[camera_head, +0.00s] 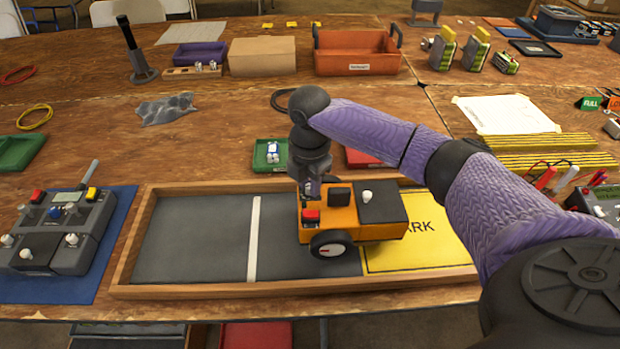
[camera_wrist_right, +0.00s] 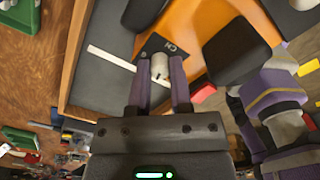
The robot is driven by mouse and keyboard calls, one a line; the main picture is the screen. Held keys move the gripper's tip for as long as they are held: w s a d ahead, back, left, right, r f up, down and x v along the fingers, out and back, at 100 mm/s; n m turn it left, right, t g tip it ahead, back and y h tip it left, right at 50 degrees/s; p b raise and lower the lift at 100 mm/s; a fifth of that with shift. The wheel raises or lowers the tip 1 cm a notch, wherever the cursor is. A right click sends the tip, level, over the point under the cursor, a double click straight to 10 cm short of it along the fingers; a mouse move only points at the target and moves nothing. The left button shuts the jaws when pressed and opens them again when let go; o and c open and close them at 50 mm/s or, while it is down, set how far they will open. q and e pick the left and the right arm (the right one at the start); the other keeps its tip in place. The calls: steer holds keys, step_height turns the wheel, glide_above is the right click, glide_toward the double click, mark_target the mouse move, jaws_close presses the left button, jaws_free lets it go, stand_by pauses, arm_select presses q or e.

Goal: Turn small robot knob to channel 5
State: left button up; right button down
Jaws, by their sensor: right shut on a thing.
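The small robot (camera_head: 378,232), an orange body with black wheels, sits in the wooden-framed tray, its right part over the yellow panel. Its top carries a red block, a black block and a dark plate with a white peg. In the right wrist view, the pale knob (camera_wrist_right: 160,64) stands on a dark plate marked "CH". My right gripper (camera_wrist_right: 161,72) is shut on this knob, one finger on each side. In the head view the right gripper (camera_head: 313,188) reaches down at the small robot's left end, and the knob is hidden. My left gripper is not in view.
A grey controller (camera_head: 62,232) lies on a blue mat at the left. Green (camera_head: 262,163) and red (camera_head: 358,158) trays stand just behind the wooden-framed tray (camera_head: 190,291). The dark lane left of the small robot is clear.

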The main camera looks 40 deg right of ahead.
steer(key=m+p, duration=0.3)
steer(key=p, duration=0.2)
steer(key=m+p, duration=0.2)
steer(key=shift+r+m, duration=0.25)
steer(key=shift+m, duration=0.05)
steer(key=m+p, duration=0.3)
steer(key=shift+f+m, duration=0.15)
steer(key=shift+m, duration=0.25)
steer(key=shift+m+p, duration=0.45)
steer(key=shift+m, duration=0.35)
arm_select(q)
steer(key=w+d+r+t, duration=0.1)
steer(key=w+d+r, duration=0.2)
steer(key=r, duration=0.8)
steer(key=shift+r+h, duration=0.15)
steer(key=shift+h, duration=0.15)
arm_select(e)
steer(key=shift+f, duration=0.1)
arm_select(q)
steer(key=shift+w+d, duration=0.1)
arm_select(e)
steer(key=c, duration=0.5)
jaws_free()
steer(key=shift+m, duration=0.3)
steer(key=shift+c, duration=0.2)
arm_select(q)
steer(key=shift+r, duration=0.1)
